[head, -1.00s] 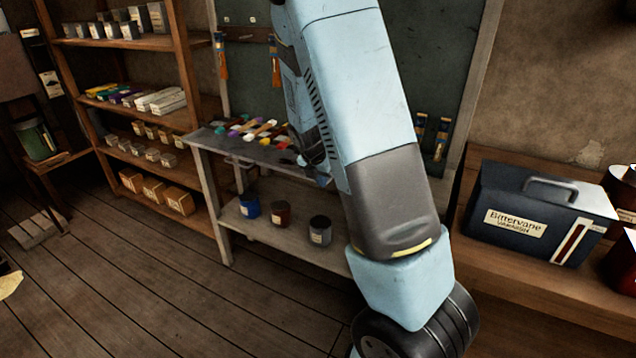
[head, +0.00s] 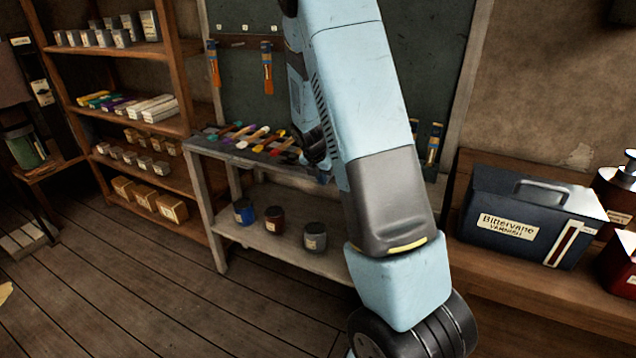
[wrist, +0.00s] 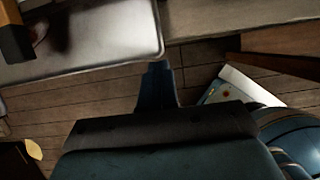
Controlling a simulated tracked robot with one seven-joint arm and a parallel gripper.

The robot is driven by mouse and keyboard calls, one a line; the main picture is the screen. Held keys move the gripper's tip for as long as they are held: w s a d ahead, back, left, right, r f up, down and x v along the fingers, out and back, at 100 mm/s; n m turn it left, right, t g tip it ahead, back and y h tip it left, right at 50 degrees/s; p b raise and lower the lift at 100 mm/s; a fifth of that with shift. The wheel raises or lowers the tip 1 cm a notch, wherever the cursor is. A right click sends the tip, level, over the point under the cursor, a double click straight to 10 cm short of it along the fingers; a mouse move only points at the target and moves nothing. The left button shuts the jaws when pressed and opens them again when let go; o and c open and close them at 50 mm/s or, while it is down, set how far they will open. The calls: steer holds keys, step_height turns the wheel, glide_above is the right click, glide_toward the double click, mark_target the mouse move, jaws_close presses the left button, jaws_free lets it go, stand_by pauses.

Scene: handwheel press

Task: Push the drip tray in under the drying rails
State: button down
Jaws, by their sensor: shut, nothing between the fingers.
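In the wrist view a pale grey metal sheet with a rounded corner, which looks like the drip tray (wrist: 95,35), fills the upper left. My gripper (wrist: 157,72) is shut and empty. Its fingertips are close to the tray's front edge, near the rounded corner; I cannot tell whether they touch. In the head view my arm hides my gripper and most of the tray. Brushes with coloured tips (head: 250,138) lie in a row over the grey bench. I cannot make out the drying rails clearly.
The grey bench (head: 205,205) has a lower shelf with a blue jar (head: 243,212), a brown jar (head: 274,220) and a dark jar (head: 315,237). A varnish box (head: 525,220) stands on the wooden bench at right. A shelf rack (head: 185,60) stands at left. The plank floor (head: 150,290) in front is clear.

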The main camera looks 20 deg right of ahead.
steer(key=shift+w+d, duration=1)
steer(key=shift+d, duration=0.3)
